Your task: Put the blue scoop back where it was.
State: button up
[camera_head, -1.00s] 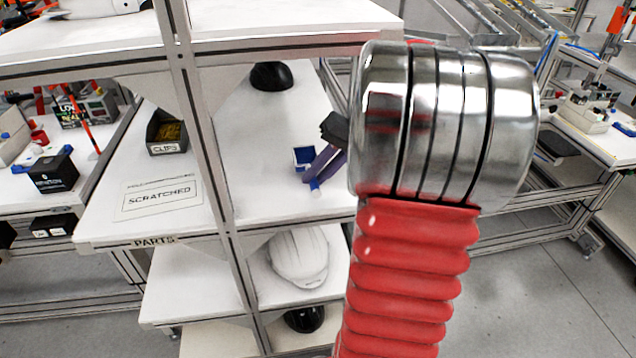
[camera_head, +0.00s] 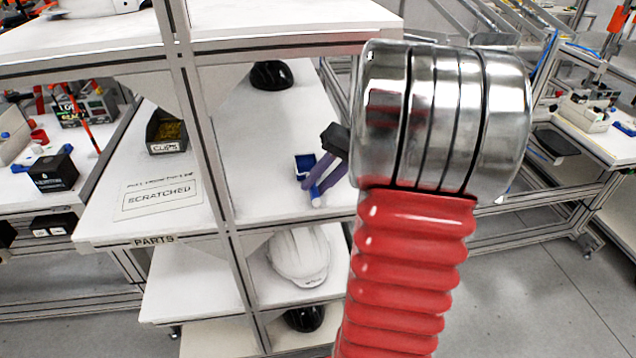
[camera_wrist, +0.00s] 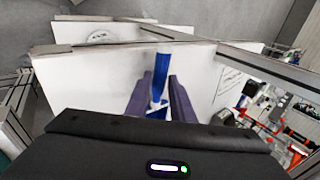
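The blue scoop (camera_head: 304,163) is on the white middle shelf (camera_head: 265,130) of the rack, by the shelf's right end. Its blue handle shows in the wrist view (camera_wrist: 161,68), with the dark blue pan nearer the gripper body. My gripper (camera_head: 311,195) has two purple fingers that stand apart, one on each side of the scoop. In the wrist view my gripper (camera_wrist: 159,82) shows a narrow gap on both sides of the handle. My red and metal arm hides the shelf's right edge in the head view.
A black helmet shell (camera_head: 271,75) stands at the back of the same shelf. A white helmet (camera_head: 299,257) is on the shelf below. The shelf between is clear.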

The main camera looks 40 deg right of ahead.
jog(key=v, duration=1.2)
dwell(0.6)
